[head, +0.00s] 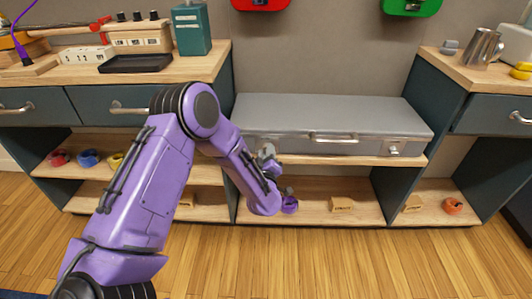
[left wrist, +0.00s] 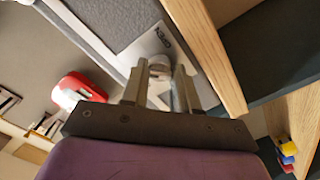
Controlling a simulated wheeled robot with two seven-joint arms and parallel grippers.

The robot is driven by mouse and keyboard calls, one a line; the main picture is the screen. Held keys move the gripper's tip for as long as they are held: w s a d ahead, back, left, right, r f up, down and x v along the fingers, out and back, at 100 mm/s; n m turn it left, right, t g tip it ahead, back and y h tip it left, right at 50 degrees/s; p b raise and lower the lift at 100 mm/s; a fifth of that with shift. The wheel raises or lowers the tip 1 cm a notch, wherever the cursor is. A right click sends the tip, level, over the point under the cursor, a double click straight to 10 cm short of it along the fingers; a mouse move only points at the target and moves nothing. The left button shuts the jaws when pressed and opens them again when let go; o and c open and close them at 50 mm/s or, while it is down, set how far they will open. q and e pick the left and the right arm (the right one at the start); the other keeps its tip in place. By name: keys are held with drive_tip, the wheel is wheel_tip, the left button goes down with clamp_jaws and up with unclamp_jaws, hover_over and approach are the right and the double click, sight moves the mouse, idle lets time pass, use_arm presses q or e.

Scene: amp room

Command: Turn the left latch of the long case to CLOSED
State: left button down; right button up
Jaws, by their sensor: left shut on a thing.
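The long case (head: 325,118) is grey with a shut lid and lies on a wooden shelf. My left gripper (head: 266,153) is at the left part of its front face, where the hand hides the left latch in the head view. In the left wrist view, the fingers of my left gripper (left wrist: 161,80) are shut on the round metal knob of the left latch (left wrist: 159,66). A pale plate (left wrist: 150,45) behind the knob bears lettering that seems to read OPEN. The knob's exact angle is hard to tell. My right gripper is not in view.
The case has a front handle (head: 333,138) and a right latch (head: 394,149). Wooden cabinets stand on both sides. A lower shelf (head: 315,212) holds small wooden blocks, and a purple ring (head: 290,205) is close below my left arm. The floor in front is clear.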

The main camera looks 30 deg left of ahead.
use_arm(q)
drive_tip(key=n, duration=0.9)
drive_tip(key=shift+f, duration=0.1)
drive_tip(key=shift+n, duration=0.3)
idle(0.4)
drive_tip(key=c, duration=0.8)
unclamp_jaws()
drive_tip(key=shift+c, duration=0.2)
drive_tip(key=p+v, duration=0.1)
drive_tip(key=v, duration=0.9)
drive_tip(key=shift+s+d, duration=0.25)
drive_tip(key=shift+s, duration=0.05)
